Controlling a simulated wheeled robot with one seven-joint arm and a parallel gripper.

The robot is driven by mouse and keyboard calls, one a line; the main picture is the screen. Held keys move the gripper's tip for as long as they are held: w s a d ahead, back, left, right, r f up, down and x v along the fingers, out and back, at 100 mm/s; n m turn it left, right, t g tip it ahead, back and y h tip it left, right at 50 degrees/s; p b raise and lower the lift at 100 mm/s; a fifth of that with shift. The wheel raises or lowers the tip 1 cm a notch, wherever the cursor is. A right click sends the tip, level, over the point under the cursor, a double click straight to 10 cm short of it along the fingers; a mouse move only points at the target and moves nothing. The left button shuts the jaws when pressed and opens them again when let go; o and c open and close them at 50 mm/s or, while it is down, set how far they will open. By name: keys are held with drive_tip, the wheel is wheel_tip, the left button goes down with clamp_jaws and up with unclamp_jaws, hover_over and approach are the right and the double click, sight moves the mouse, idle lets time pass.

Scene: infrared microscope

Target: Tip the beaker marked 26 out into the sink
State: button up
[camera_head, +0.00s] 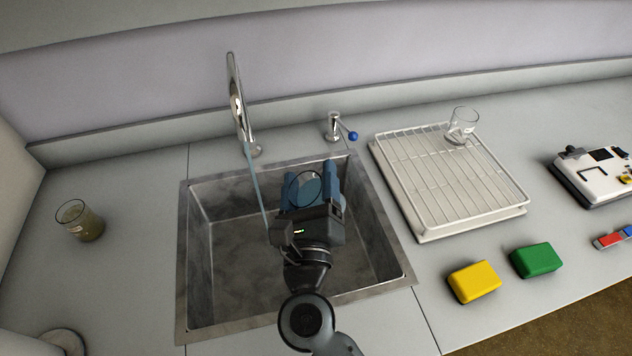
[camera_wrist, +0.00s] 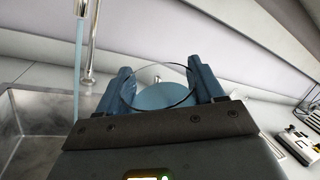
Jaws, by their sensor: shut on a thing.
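My gripper (camera_head: 312,189) is over the sink (camera_head: 225,315), right of the running water. It is shut on a clear glass beaker (camera_head: 305,188) with bluish liquid in it. The wrist view shows the beaker (camera_wrist: 160,92) between the two blue fingers of my gripper (camera_wrist: 165,85), its round rim towards the camera. I cannot read a mark on it, and cannot tell how far it is tilted. The sink also shows at the left of the wrist view (camera_wrist: 40,105). A thin blue stream (camera_head: 258,185) falls from the tap (camera_head: 236,95) into the basin.
Another beaker (camera_head: 80,221) with murky yellowish liquid stands left of the sink. A drying rack (camera_head: 400,165) holds an empty-looking glass (camera_head: 462,125). A yellow sponge (camera_head: 474,281), a green sponge (camera_head: 537,260) and a white device (camera_head: 597,178) lie to the right. A blue-knobbed fitting (camera_head: 338,130) stands behind the sink.

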drive_tip(key=f+n+b, duration=0.1)
drive_tip(key=f+n+y, duration=0.1)
drive_tip(key=n, duration=0.1)
drive_tip(key=shift+s+a+f+n+t+b, duration=0.1)
drive_tip(key=shift+a+n+t+b, duration=0.2)
drive_tip(key=shift+a+t+b, duration=0.1)
drive_tip(key=f+n+y+b, duration=0.1)
drive_tip(key=n+y+b, duration=0.1)
drive_tip(key=n, duration=0.3)
drive_tip(key=f+n+y+b, duration=0.2)
drive_tip(key=n, duration=0.3)
drive_tip(key=a+f+n+g+y+b, duration=0.1)
drive_tip(key=f+n+y+b, duration=0.1)
drive_tip(key=n, duration=0.4)
drive_tip(key=shift+s+f+y, duration=0.15)
drive_tip(key=shift+y, duration=0.15)
